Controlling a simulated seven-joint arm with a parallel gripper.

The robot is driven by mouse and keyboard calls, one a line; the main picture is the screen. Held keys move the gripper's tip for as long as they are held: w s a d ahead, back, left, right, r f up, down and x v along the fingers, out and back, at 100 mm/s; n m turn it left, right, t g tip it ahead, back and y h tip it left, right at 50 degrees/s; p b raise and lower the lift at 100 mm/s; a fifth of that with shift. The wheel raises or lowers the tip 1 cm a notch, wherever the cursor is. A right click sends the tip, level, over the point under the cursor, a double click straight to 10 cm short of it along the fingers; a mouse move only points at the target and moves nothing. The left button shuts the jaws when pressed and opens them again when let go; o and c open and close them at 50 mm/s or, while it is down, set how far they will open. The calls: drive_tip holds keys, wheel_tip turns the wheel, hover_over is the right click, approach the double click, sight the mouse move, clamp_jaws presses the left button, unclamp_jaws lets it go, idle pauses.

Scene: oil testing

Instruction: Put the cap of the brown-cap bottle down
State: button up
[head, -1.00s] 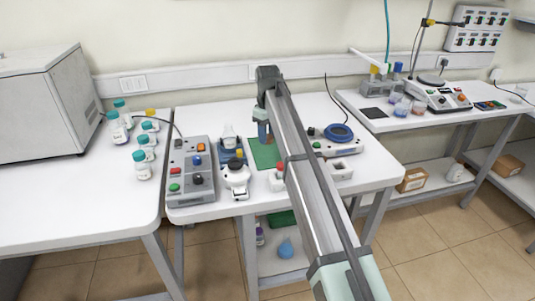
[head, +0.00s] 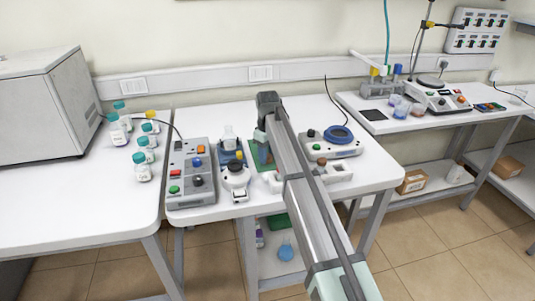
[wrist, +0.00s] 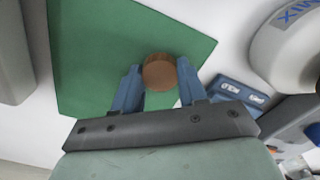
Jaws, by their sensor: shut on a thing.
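My gripper (wrist: 155,85) has its two blue fingers on either side of a round brown cap (wrist: 160,72) and is shut on it. The cap is seen from above, over the green mat (wrist: 90,65). In the head view my gripper (head: 263,152) is low over the green mat (head: 254,162) on the middle table. The cap is hard to make out there. I cannot tell whether the cap touches the mat. I cannot tell which bottle the cap belongs to.
Left of the mat are a clear vessel on a blue stand (head: 230,158), a white device (head: 236,180) and a grey control box (head: 190,177). A white rack (head: 340,172) and a device with a blue ring (head: 338,134) are to the right. Several capped bottles (head: 143,170) stand on the left table.

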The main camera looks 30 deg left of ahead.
sight(268, 156)
drive_tip(key=o, duration=1)
drive_tip(key=shift+f, duration=0.1)
wheel_tip(268, 156, up, 12)
idle(0.5)
